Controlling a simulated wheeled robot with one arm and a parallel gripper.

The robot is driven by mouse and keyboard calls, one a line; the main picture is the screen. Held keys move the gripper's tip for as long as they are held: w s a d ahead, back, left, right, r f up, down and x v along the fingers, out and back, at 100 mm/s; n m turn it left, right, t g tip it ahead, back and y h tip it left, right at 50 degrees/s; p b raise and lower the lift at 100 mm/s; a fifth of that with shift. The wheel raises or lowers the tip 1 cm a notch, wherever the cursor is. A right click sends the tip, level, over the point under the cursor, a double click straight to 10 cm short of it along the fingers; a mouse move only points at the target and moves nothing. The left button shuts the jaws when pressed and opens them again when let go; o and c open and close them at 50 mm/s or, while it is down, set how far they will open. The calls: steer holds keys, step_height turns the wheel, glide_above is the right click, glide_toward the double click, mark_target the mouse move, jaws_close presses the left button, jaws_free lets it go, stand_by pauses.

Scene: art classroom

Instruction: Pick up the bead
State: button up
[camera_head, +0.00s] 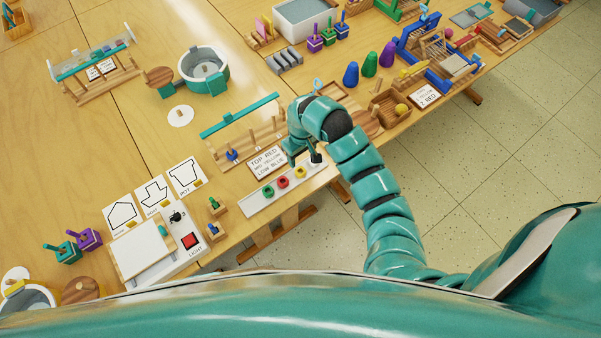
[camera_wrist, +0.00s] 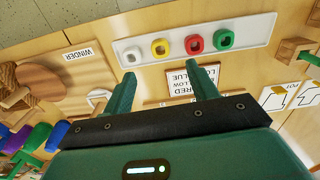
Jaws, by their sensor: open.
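A pale tray (camera_head: 248,209) at the table's near edge holds a row of ring-shaped beads: green (camera_head: 268,191), red (camera_head: 283,183), yellow (camera_head: 299,172) and white (camera_head: 316,159). In the wrist view, the white (camera_wrist: 130,57), yellow (camera_wrist: 161,46), red (camera_wrist: 194,44) and green (camera_wrist: 224,39) beads lie beyond my fingertips. My gripper (camera_wrist: 164,80) is open and empty, its fingers spread below the row in the picture. In the head view my gripper (camera_head: 304,154) is by the tray's right end, partly hidden by my arm.
A sign (camera_head: 267,162) reading top red, mid yellow, low blue lies behind the tray. Behind it stands a wooden rack (camera_head: 244,137) with pegs and a blue bead (camera_head: 232,155). A light box (camera_head: 144,247) is at left, a wooden box (camera_head: 390,106) at right.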

step_height(320, 180, down, 6)
steer(key=b, duration=0.3)
steer(key=shift+f, duration=0.25)
steer(key=shift+w+a+f+p, duration=0.1)
steer(key=shift+w+f+p, duration=0.1)
steer(key=shift+f+p, duration=0.9)
steer(key=shift+w+f, duration=0.1)
steer(key=shift+f, duration=1.4)
steer(key=shift+c, duration=0.5)
steer(key=c, duration=0.9)
